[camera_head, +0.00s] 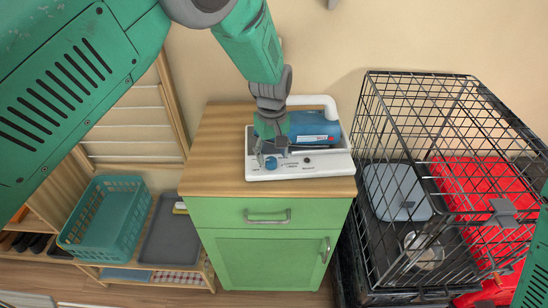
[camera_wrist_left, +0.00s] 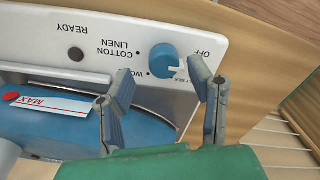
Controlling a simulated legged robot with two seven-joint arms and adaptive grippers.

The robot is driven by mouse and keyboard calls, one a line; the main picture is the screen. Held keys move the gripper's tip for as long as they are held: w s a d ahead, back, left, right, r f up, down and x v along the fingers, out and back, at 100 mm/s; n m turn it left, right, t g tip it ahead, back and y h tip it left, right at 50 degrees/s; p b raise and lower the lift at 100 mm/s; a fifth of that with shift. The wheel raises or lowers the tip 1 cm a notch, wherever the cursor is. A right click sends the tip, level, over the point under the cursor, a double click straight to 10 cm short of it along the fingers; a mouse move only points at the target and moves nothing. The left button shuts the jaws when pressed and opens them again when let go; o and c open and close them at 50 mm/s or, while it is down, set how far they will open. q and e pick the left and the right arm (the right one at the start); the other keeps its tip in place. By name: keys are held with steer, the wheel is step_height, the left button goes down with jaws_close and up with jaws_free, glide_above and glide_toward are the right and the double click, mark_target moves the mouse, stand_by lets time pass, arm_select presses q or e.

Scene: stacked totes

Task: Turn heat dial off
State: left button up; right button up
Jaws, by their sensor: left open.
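The heat dial (camera_head: 271,163) is a blue round knob with a white pointer on the front panel of a white steam iron station (camera_head: 317,165). In the left wrist view the dial (camera_wrist_left: 163,60) shows printed labels around it: OFF, LINEN, COTTON and others partly hidden. The white pointer is turned toward the gripper's right finger, and its exact setting is hard to read. My left gripper (camera_head: 266,150) is open just above the dial. Its fingers (camera_wrist_left: 165,90) stand apart on the near side of the dial, with nothing held. My right gripper does not show.
The station stands on a green cabinet (camera_head: 263,217) with a wooden top. A teal basket (camera_head: 103,215) sits on a low shelf at the left.

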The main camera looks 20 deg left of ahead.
mark_target(273, 158)
arm_select(q)
step_height(273, 158, up, 10)
steer(key=shift+d, duration=0.2)
steer(key=shift+w, duration=0.1)
steer(key=shift+a+f, duration=0.1)
